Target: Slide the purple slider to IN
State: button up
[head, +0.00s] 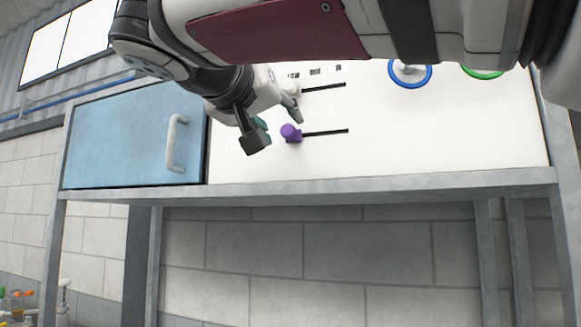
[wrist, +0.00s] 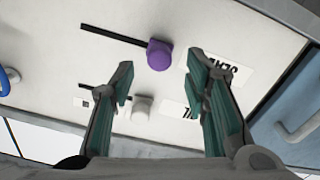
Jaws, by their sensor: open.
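The purple slider (head: 291,132) is a round knob at the left end of a short black slot (head: 325,133) in a white panel. In the wrist view the purple knob (wrist: 159,55) lies ahead of my gripper (wrist: 158,80), between the lines of its two fingers but beyond their tips. The fingers are apart and hold nothing. In the head view my gripper (head: 279,131) is just left of the knob, partly hidden by its own links. Any contact with the knob cannot be told. Labels beside the slots show in the wrist view, but no IN is readable.
A white slider knob (wrist: 142,104) sits near the purple one, on a parallel slot. A blue ring handle (head: 410,74) and a green ring (head: 483,72) are to the right. A blue door (head: 120,140) with a pale handle (head: 176,142) is to the left.

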aim_at(286, 129)
jog(key=shift+x, duration=1.85)
grip_shut()
